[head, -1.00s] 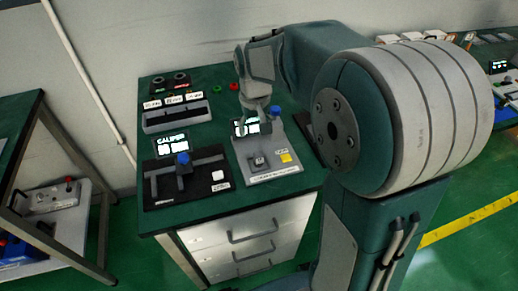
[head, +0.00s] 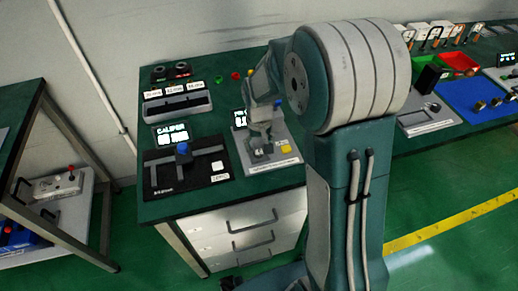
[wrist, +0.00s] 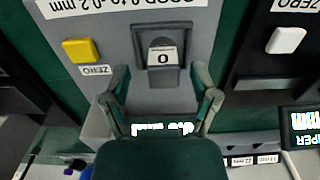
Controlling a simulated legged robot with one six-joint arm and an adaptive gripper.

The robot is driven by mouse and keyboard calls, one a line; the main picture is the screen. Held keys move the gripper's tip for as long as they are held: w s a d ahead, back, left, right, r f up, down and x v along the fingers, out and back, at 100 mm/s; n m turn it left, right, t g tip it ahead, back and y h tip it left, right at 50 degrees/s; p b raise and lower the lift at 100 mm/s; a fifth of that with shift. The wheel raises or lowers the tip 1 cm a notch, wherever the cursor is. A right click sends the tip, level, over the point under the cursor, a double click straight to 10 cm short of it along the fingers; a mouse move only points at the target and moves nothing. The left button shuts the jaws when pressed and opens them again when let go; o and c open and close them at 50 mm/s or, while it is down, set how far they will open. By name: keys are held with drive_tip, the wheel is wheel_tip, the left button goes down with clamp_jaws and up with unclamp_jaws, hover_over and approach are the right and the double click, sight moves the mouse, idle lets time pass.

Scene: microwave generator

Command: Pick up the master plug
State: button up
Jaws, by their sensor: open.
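The master plug is most likely the small dark piece with a white "0" label (wrist: 163,57), seated in a square recess of a grey fixture (wrist: 196,20) in the wrist view. My gripper (wrist: 161,74) is open, with one finger on each side of the recess in that picture. The plug shows just past and between the fingertips, and nothing is held. I cannot tell how far the tips are above it. In the head view my gripper (head: 262,144) is over the grey fixture (head: 285,160) and mostly hides the plug.
A yellow button (wrist: 81,50) is on the fixture beside the recess. A dark caliper station (head: 190,172) stands just left of the fixture, with a grey slotted holder (head: 178,106) behind it. All stand on a green bench (head: 160,212). A red tray (head: 458,64) is far right.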

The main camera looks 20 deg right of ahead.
sight(258, 145)
drive_tip(key=shift+a+f, duration=0.25)
clamp_jaws()
drive_tip(key=shift+r, duration=0.55)
wheel_tip(258, 145, up, 2)
drive_tip(key=shift+s+r, duration=0.1)
drive_tip(key=shift+r, duration=0.15)
drive_tip(key=s+a+r, duration=0.2)
drive_tip(key=s+r, duration=0.7)
drive_tip(key=s, duration=0.4)
drive_tip(key=shift+s+r, duration=0.15)
drive_tip(key=shift+s, duration=0.15)
